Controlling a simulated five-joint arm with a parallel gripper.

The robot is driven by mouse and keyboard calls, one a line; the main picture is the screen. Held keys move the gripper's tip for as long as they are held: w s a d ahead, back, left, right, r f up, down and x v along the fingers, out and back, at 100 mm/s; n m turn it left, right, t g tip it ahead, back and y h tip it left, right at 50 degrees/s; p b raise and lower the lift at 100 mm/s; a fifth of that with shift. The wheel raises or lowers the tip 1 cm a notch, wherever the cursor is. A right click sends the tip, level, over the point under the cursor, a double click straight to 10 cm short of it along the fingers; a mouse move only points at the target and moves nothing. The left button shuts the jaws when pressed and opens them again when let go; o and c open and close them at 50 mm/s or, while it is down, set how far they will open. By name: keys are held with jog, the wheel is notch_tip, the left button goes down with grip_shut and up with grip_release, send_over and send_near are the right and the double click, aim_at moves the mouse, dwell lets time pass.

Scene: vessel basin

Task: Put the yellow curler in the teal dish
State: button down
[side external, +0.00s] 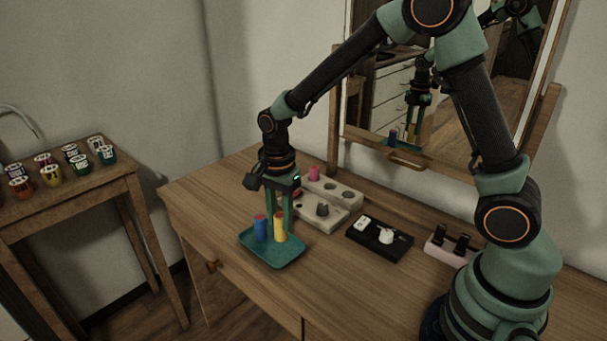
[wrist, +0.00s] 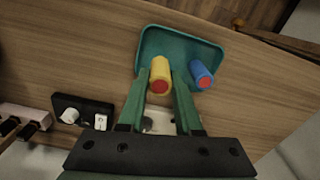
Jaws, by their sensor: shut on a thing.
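The yellow curler (side external: 280,227) with a red end stands upright between the fingers of my gripper (side external: 284,222), at the teal dish (side external: 272,258). In the wrist view my gripper (wrist: 160,88) is shut on the yellow curler (wrist: 161,70), which shows over the near part of the teal dish (wrist: 180,35). A blue curler (side external: 261,229) stands in the dish just left of the yellow one; it also shows in the wrist view (wrist: 201,76). I cannot tell whether the yellow curler's lower end touches the dish floor.
Behind the dish is a pale holder (side external: 342,202) with round holes and a pink curler (side external: 314,173). A black tray (side external: 379,240) with white items and a pink block (side external: 448,248) with dark pieces lie to the right. A mirror (side external: 440,90) stands behind.

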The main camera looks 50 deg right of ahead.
aim_at(281, 233)
jog(key=shift+f, duration=2.2)
jog(key=shift+f, duration=0.1)
jog(key=c, duration=0.6)
grip_release()
